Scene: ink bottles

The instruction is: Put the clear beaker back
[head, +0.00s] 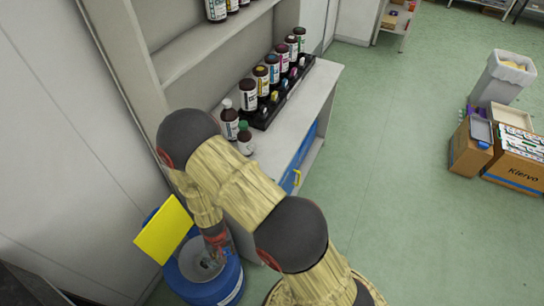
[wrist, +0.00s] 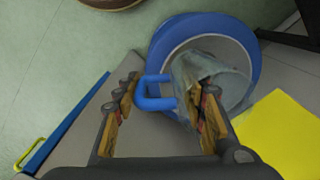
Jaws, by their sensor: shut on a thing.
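The clear beaker (wrist: 235,82), a translucent vessel with a blue handle (wrist: 143,92), is at my gripper (wrist: 170,90) in the wrist view. My gripper is shut on it, with one finger on each side of the handle and the right finger overlapping the beaker's mouth; the exact contact is hard to see. Behind the beaker is the round top of a blue drum (wrist: 170,35). In the head view my gripper (head: 215,240) is over the blue drum (head: 212,293), and a greyish shape there looks like the beaker. Whether it touches the drum top cannot be told.
A yellow sheet (head: 163,231) stands beside the drum. A shelf counter (head: 318,85) holds a black rack with several ink bottles (head: 272,68); two more bottles (head: 230,121) stand near my arm. Cartons (head: 515,155) and a bin (head: 503,77) are at the right. The green floor between is open.

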